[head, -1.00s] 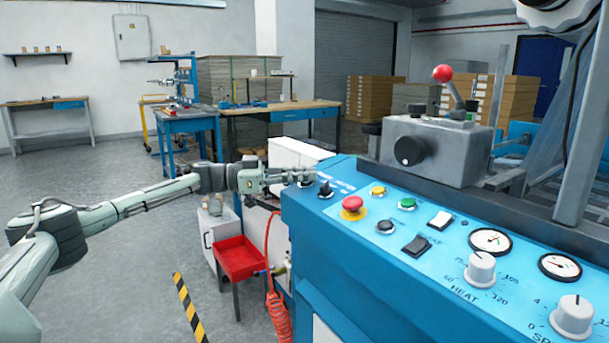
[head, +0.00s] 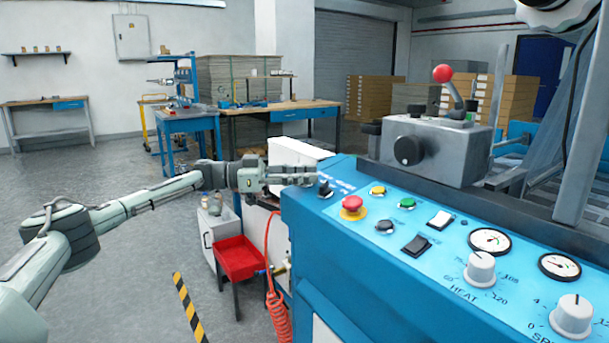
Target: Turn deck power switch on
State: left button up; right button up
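The blue control deck (head: 345,235) of the machine fills the right side of the head view. A small black switch (head: 325,189) stands at the deck's far left corner, next to white lettering too small to read. I cannot tell which way it is turned. My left gripper (head: 312,175) reaches in from the left, and its fingertips are just behind and left of this switch in the picture. I cannot tell whether they touch it, or whether the fingers are open or shut. My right gripper is not in view.
A red stop button (head: 352,203), a yellow button (head: 377,190), a green button (head: 407,203) and a black rocker switch (head: 416,245) sit close by on the deck. A grey block with a red-knobbed lever (head: 443,73) rises behind. A red tray (head: 240,258) stands below my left arm.

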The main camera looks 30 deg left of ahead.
pick_arm(q)
jog(key=v, duration=1.2)
dwell(0.4)
